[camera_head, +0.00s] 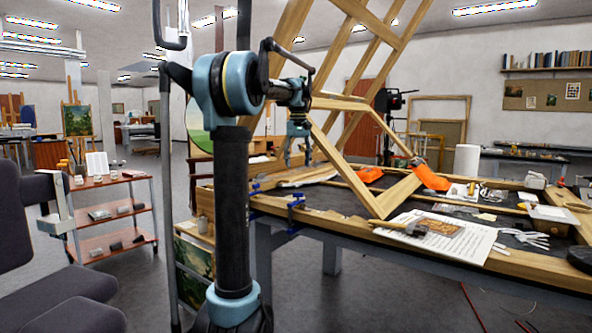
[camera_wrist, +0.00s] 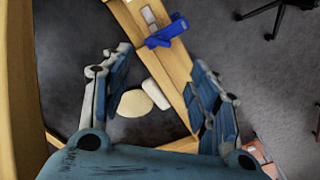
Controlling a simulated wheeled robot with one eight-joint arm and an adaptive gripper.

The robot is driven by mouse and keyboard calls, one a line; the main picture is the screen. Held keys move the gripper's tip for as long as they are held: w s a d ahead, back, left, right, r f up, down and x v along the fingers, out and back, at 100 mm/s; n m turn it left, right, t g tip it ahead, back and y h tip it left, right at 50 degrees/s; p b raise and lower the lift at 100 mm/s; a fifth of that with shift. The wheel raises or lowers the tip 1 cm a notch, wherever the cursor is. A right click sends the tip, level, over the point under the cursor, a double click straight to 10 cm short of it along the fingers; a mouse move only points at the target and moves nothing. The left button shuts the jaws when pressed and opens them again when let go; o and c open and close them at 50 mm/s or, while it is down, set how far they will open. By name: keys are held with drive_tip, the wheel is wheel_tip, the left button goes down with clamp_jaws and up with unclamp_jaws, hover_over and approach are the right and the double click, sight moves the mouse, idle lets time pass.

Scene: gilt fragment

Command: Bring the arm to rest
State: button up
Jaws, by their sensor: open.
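My gripper (camera_head: 297,150) hangs at the end of my raised arm, in front of the wooden lattice frame and above the left end of the worktable (camera_head: 352,237). In the wrist view my gripper (camera_wrist: 160,100) has its two blue-grey fingers spread wide apart, with nothing held between them. Below the fingers, the wrist view shows a pale rounded piece (camera_wrist: 135,103) and a white piece (camera_wrist: 157,96) on the dark table surface. A blue clamp (camera_wrist: 167,33) sits on the table's wooden edge.
The large wooden lattice frame (camera_head: 386,203) stands tilted on the table, close behind the gripper. Printed sheets (camera_head: 450,238), a white glove (camera_head: 527,238) and orange cloths (camera_head: 430,177) lie on the table. A shelf cart (camera_head: 112,213) stands left, with open floor between.

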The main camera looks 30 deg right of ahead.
idle(0.5)
drive_tip(key=s+a+f+n, duration=0.1)
drive_tip(key=s+a+f, duration=0.25)
drive_tip(key=a, duration=0.55)
drive_tip(key=s+a+f+n+t, duration=0.15)
drive_tip(key=a+f, duration=0.25)
drive_tip(key=a, duration=0.5)
drive_tip(key=s+a+f+g, duration=0.1)
drive_tip(key=s+a+f, duration=0.25)
drive_tip(key=a, duration=0.55)
drive_tip(key=s+a+f+n+t, duration=0.1)
drive_tip(key=s+a+f, duration=0.6)
drive_tip(key=f, duration=0.4)
drive_tip(key=s+a+f+n, duration=0.1)
drive_tip(key=s+a+f, duration=0.5)
drive_tip(key=f, duration=0.5)
drive_tip(key=shift+s+a+t, duration=0.35)
drive_tip(key=shift+s, duration=0.65)
